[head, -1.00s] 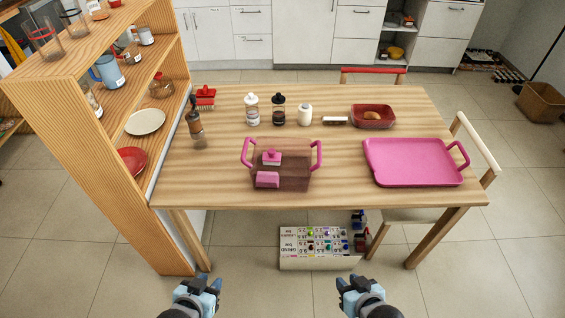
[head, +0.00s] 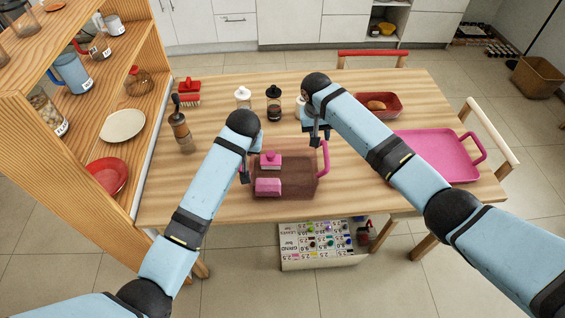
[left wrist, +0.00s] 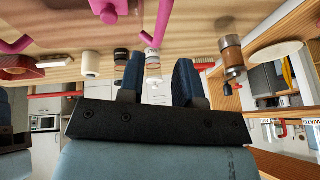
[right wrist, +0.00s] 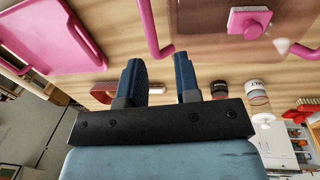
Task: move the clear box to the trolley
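The clear box (head: 300,180) stands on the table, with pink handles at both ends and pink items inside, including a pink lidded piece (head: 271,160). My left gripper (head: 246,172) is at its left handle, which it largely hides in the head view. In the left wrist view my fingers (left wrist: 160,75) are apart, with a pink handle (left wrist: 158,22) just beyond the tips. My right gripper (head: 317,138) is above the right handle (head: 324,158). In the right wrist view its fingers (right wrist: 160,72) are apart, the handle (right wrist: 149,28) just ahead. I see no trolley.
A pink tray (head: 440,158) lies at the table's right, with a red dish (head: 379,105) behind it. Several jars and a brown grinder (head: 180,128) stand behind and left of the box. A wooden shelf (head: 150,75) borders the left side. Chairs stand behind and at right.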

